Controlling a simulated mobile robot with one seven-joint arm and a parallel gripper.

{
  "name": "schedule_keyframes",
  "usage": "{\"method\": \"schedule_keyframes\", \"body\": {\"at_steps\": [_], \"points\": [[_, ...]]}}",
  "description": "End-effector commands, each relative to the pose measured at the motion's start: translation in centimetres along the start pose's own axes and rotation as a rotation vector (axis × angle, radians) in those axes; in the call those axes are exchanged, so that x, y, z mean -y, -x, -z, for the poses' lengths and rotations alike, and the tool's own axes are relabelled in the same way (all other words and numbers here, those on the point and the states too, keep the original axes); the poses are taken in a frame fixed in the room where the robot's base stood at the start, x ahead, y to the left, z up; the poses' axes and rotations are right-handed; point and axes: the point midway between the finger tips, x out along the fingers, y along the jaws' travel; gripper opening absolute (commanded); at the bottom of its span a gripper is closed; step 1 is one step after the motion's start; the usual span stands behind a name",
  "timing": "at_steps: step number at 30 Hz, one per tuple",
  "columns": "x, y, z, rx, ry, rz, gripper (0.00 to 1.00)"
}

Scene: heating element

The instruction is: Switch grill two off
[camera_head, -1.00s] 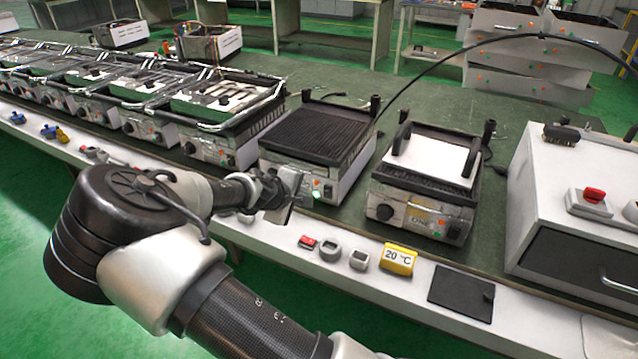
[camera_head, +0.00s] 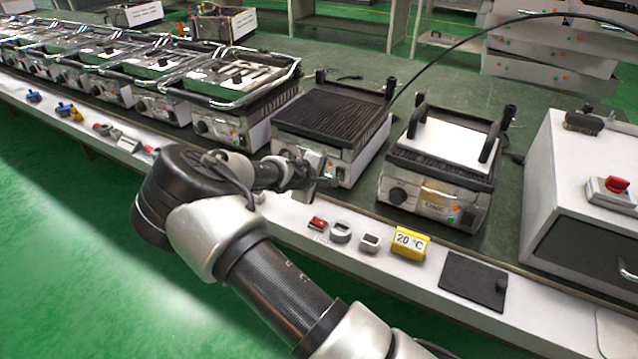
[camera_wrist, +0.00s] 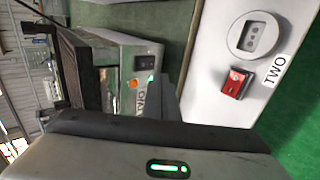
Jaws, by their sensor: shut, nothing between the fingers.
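Grill two (camera_head: 334,122) has a ribbed black plate and a steel front. In the wrist view, its front panel (camera_wrist: 122,100) carries the label TWO, a black switch (camera_wrist: 148,63), an orange lamp (camera_wrist: 131,84) and a bright green lamp (camera_wrist: 150,78). My gripper (camera_head: 322,182) is shut and empty, close in front of that panel in the head view. In the wrist view, its grey fingers (camera_wrist: 165,97) show beside the label and lamps; I cannot tell whether they touch the panel. A red switch (camera_wrist: 237,83) marked TWO is on the white ledge.
Grill one (camera_head: 440,175) stands to the right, with a white box (camera_head: 585,185) beyond it. A row of similar grills (camera_head: 235,95) runs left. Grey sockets (camera_head: 341,232) and a yellow 20 °C display (camera_head: 408,242) sit on the ledge. A black cable arches over the bench.

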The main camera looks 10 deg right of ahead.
Motion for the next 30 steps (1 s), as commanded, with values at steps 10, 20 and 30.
{"method": "schedule_keyframes", "body": {"at_steps": [10, 20, 30], "points": [[-2.7, -3.5, 0.0, -0.001, -0.002, -0.001, 0.0], [-3.0, -3.7, 0.0, -0.001, 0.0, -0.001, 0.0], [-3.3, -4.1, 0.0, 0.002, 0.002, 0.053, 0.0]]}}
